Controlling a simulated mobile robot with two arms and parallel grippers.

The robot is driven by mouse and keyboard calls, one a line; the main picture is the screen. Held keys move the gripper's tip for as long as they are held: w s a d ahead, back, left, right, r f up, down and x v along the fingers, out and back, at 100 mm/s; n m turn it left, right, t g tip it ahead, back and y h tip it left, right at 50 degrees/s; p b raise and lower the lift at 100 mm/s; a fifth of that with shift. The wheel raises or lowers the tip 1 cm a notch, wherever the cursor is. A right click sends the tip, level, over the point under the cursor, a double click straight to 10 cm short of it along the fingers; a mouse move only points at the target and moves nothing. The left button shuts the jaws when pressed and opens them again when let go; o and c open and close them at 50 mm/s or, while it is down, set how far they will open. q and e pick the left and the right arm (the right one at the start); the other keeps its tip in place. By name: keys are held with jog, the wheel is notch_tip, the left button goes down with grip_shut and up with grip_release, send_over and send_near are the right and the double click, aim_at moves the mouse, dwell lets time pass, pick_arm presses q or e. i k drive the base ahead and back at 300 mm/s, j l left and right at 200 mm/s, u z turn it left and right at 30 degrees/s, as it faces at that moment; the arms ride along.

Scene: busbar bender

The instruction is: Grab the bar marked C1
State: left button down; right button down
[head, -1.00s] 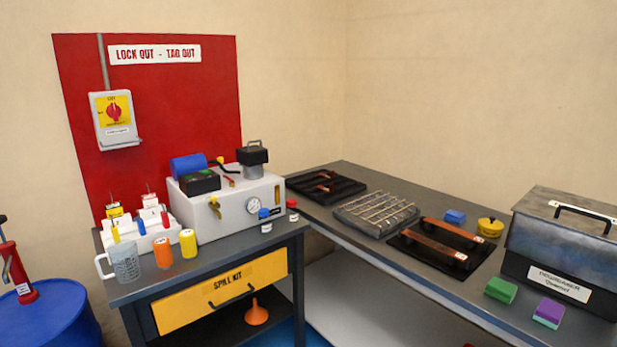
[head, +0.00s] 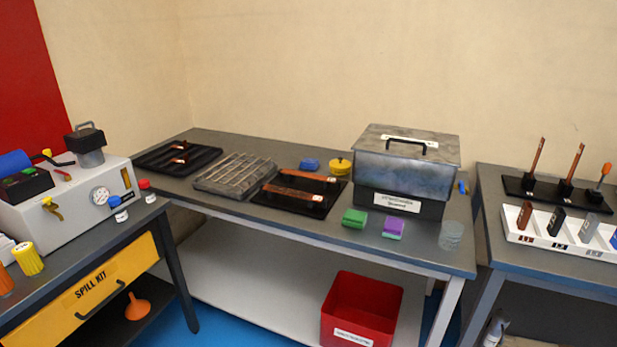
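I cannot read a C1 mark on any bar. Smaller copper-coloured pieces (head: 181,146) lie in a black tray (head: 150,165) at the left end of that bench. On the right bench, a copper bar (head: 537,156) and another copper bar (head: 575,163) stand tilted in a black stand (head: 516,187). Neither of my grippers is in view.
A wire rack (head: 234,174) lies between tray and mat. A grey lidded degreaser box (head: 405,170), green block (head: 354,217), purple block (head: 393,228) and clear beaker (head: 450,236) stand right of the mat. A red bin (head: 362,308) is below. A gap separates the benches.

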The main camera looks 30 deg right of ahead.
aim_at(295, 172)
jog(key=z, duration=0.5)
jog(key=i+j+z, duration=0.15)
jog(key=z, duration=0.25)
jog(key=i+j+z, duration=0.2)
jog(key=z, duration=0.2)
jog(key=i+j+z, duration=0.2)
jog(key=z, duration=0.2)
jog(key=i+j+z, duration=0.1)
jog(key=j+z, duration=0.3)
